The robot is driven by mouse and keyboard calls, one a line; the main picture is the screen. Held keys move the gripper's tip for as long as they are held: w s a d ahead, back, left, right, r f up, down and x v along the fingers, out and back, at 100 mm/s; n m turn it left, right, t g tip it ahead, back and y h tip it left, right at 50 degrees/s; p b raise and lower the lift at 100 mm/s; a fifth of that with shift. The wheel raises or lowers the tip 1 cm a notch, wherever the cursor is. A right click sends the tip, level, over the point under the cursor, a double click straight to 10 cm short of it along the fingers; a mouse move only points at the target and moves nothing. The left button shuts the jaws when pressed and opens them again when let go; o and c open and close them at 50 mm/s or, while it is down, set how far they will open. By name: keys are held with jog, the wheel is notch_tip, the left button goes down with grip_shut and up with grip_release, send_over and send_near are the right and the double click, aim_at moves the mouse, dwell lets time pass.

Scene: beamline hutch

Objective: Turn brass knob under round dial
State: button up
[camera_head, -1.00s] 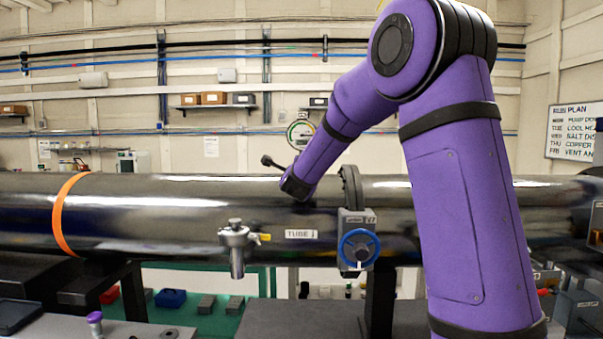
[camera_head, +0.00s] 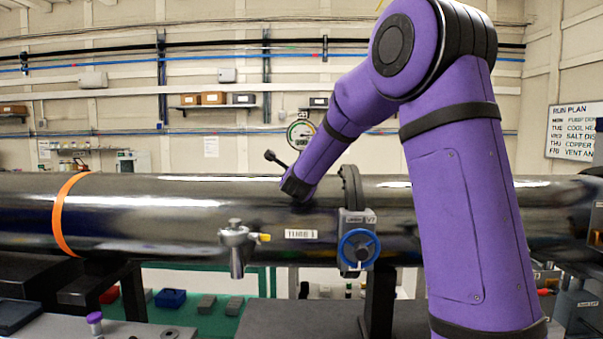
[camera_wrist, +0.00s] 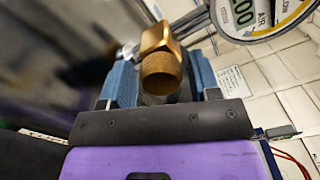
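The brass knob (camera_wrist: 160,68) is in the middle of the wrist view, with a faceted part above a ribbed round end. The two blue fingers of my gripper (camera_wrist: 165,78) stand on either side of it. A narrow dark gap seems to show at the right finger; whether both fingers touch the knob is unclear. The round dial (camera_wrist: 262,12) is at the top right, cut off by the frame edge. It also shows above the tube in the head view (camera_head: 300,132).
A large dark shiny tube (camera_head: 150,215) with an orange band crosses the head view in front of the dial. A valve with a blue handwheel (camera_head: 358,248) and a metal fitting (camera_head: 237,245) are on its front. A run-plan board (camera_head: 573,132) hangs at right.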

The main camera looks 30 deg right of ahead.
jog(key=shift+o, duration=0.4)
jog(key=shift+a, duration=0.1)
jog(key=v, duration=1)
jog(key=shift+s+a, duration=0.2)
jog(key=shift+s, duration=0.1)
jog(key=s+a+n+g+y, duration=0.3)
jog(key=s+a+n+y, duration=0.85)
jog(key=n, duration=0.65)
jog(key=s+f+n+g, duration=0.2)
jog(key=s+n, duration=0.1)
jog(key=s, duration=0.4)
jog(key=s+f+n+g+h, duration=0.1)
jog(key=s+f+n+g, duration=0.1)
jog(key=s, duration=0.6)
jog(key=s+f+n+g, duration=0.2)
jog(key=s+f+n, duration=0.1)
jog(key=s+n, duration=0.3)
jog(key=shift+s+f+g, duration=0.4)
jog(key=shift+s, duration=0.8)
